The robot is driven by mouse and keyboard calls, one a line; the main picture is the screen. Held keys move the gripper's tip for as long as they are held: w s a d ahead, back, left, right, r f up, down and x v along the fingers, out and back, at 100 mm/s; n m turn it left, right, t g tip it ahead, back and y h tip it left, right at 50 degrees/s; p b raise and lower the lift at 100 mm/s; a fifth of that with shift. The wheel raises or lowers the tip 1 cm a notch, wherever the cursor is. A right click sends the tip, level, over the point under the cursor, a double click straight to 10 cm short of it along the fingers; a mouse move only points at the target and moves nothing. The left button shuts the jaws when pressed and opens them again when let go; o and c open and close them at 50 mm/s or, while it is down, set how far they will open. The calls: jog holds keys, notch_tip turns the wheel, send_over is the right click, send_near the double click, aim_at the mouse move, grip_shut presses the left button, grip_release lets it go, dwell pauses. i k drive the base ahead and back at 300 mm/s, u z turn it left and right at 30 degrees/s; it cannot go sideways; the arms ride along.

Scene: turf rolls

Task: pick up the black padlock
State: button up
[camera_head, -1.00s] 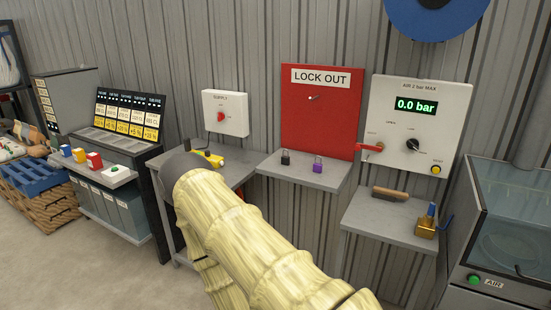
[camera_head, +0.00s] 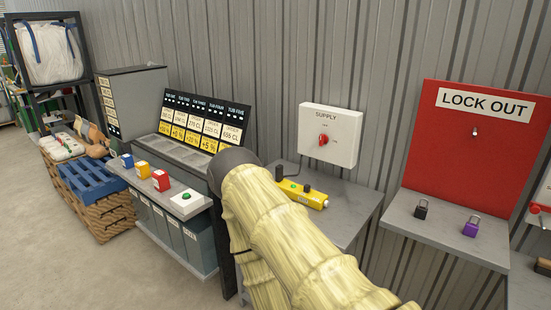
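The black padlock (camera_head: 421,209) stands on a grey shelf (camera_head: 446,238) under the red LOCK OUT board (camera_head: 478,150). A purple padlock (camera_head: 471,226) stands to its right on the same shelf, apart from it. My arm, in a pale yellow ribbed cover, rises from the bottom of the view to the left of that shelf. Its dark end is in front of the bench beside the tub panel. The fingers of my gripper do not show.
A grey table (camera_head: 350,211) left of the shelf bears a yellow control box (camera_head: 303,195). A white SUPPLY box (camera_head: 328,135) with a red switch hangs above it. A bench with coloured blocks (camera_head: 142,168) stands left, near a blue pallet (camera_head: 88,178). Open floor (camera_head: 45,235) lies at the left.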

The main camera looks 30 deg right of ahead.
aim_at(421, 212)
jog(key=i, duration=2.7)
jog(key=z, duration=3.55)
